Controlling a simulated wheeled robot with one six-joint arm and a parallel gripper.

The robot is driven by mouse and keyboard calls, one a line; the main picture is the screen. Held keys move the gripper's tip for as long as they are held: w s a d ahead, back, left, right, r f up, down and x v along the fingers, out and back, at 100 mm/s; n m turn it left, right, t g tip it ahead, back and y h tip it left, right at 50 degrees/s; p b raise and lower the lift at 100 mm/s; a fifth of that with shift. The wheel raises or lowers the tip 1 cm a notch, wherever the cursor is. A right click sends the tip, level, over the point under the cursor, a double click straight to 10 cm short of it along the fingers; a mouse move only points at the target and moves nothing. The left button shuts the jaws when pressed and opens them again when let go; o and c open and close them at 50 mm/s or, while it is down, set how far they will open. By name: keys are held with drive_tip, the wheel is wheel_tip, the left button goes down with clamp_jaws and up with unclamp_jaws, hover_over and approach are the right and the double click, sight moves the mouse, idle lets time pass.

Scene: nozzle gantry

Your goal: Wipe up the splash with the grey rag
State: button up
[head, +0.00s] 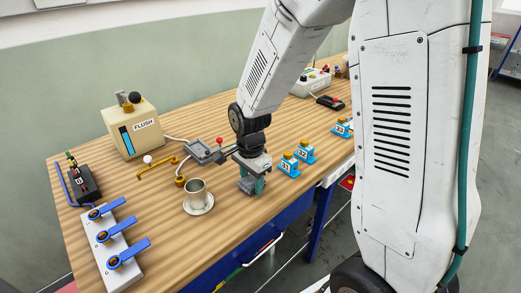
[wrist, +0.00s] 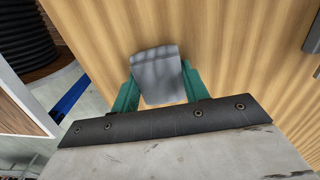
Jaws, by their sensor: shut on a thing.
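My gripper (head: 252,187) is low over the wooden bench, near its front edge, right of the metal cup. Its green fingers are shut on the grey rag (wrist: 157,75), which shows as a folded grey piece between them in the wrist view. In the head view the rag (head: 245,187) is small and partly covered by the gripper. I cannot tell whether the rag touches the bench top. I cannot make out the splash in either view; my arm and gripper cover part of the bench.
A metal cup (head: 196,193) stands on a saucer left of my gripper. A brass spout (head: 158,169) and grey tray (head: 203,151) are behind. Blue numbered blocks (head: 304,151) stand to the right. A blue-lever valve panel (head: 117,246) and FLUSH box (head: 131,128) are left. Bare wood lies between.

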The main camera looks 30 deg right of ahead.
drive_tip(key=shift+w+d+r, duration=0.1)
drive_tip(key=shift+w+d, duration=0.1)
drive_tip(key=shift+d, duration=0.55)
drive_tip(key=shift+w+d, duration=0.2)
drive_tip(key=shift+d, duration=0.55)
drive_tip(key=shift+a+r, duration=0.1)
drive_tip(key=shift+r, duration=4)
drive_tip(key=shift+s+f, duration=0.1)
drive_tip(key=shift+s, duration=0.05)
